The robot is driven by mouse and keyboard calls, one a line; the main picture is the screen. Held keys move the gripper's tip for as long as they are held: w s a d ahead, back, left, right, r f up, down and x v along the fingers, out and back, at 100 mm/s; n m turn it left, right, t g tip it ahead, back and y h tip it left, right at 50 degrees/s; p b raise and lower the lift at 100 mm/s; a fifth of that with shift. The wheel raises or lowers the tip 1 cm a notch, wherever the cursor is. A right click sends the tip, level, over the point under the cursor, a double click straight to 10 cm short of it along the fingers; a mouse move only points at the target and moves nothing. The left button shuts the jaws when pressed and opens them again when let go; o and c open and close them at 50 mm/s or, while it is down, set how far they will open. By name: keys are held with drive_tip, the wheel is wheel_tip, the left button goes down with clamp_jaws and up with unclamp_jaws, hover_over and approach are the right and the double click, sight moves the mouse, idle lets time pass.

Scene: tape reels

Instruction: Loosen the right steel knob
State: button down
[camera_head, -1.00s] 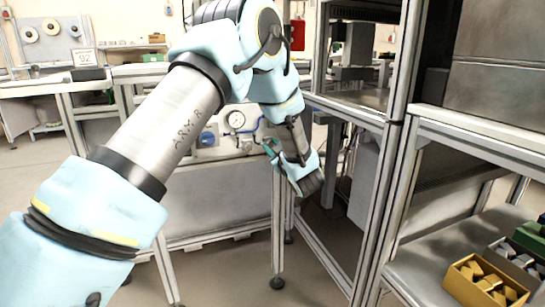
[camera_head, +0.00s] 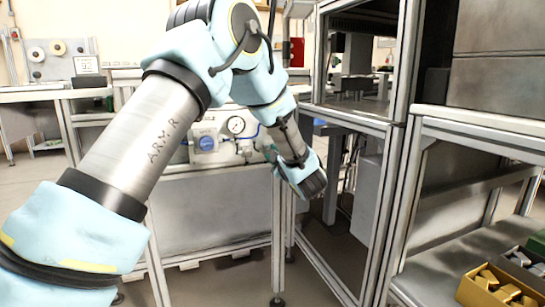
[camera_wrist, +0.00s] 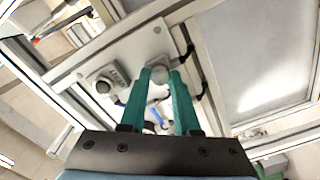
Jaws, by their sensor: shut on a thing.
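My gripper (camera_wrist: 160,76) has two green fingers, shut on a round grey steel knob (camera_wrist: 160,73) on a pale panel in the wrist view. The fingers lie on either side of the knob and cover part of it. In the head view my gripper (camera_head: 270,153) is at the right end of the white panel (camera_head: 178,156), under my arm. There its fingers are partly hidden by the wrist, and the held knob cannot be made out.
A round gauge (camera_head: 236,125) and a blue-faced device (camera_head: 207,143) sit on the panel left of my gripper. A metal-framed cabinet (camera_head: 385,190) stands close on the right. A yellow bin (camera_head: 470,290) of parts is on the lower right shelf.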

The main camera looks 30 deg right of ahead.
drive_tip(key=c, duration=0.6)
unclamp_jaws()
drive_tip(key=s, duration=0.3)
drive_tip(key=s+a, duration=0.1)
drive_tip(key=s, duration=0.6)
drive_tip(key=shift+s+a+p, duration=0.2)
drive_tip(key=shift+s+p, duration=0.1)
drive_tip(key=shift+s, duration=0.1)
